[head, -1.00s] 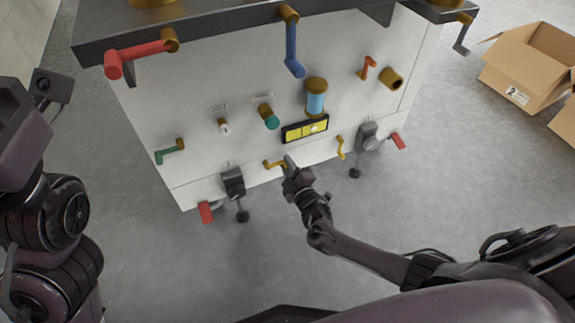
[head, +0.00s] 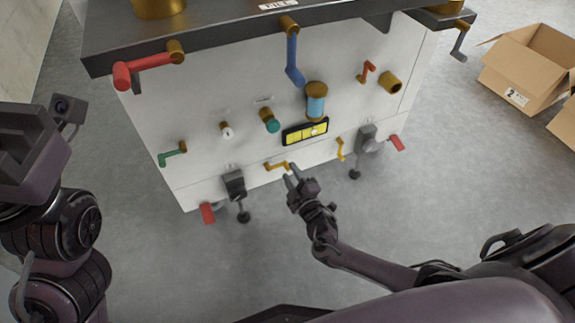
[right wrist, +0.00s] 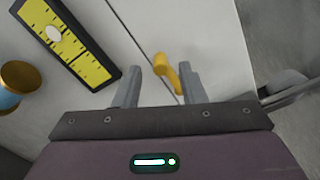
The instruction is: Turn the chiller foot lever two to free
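A small yellow lever (head: 272,165) sits low on the front of the white machine (head: 220,90), left of a second yellow lever (head: 340,149). Neither is labelled foot lever two. My right gripper (head: 291,174) is open just below and right of the left one's free end. In the right wrist view, this lever (right wrist: 164,70) shows between my two spread fingers (right wrist: 158,72), apart from both as far as I can tell. Red levers stick out at the left foot (head: 207,213) and right foot (head: 397,143).
A yellow gauge panel (head: 305,131) and a blue cylinder (head: 316,104) are above the lever. A grey foot bracket (head: 234,184) is to its left. Cardboard boxes (head: 527,65) stand at the upper right. The floor in front is clear.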

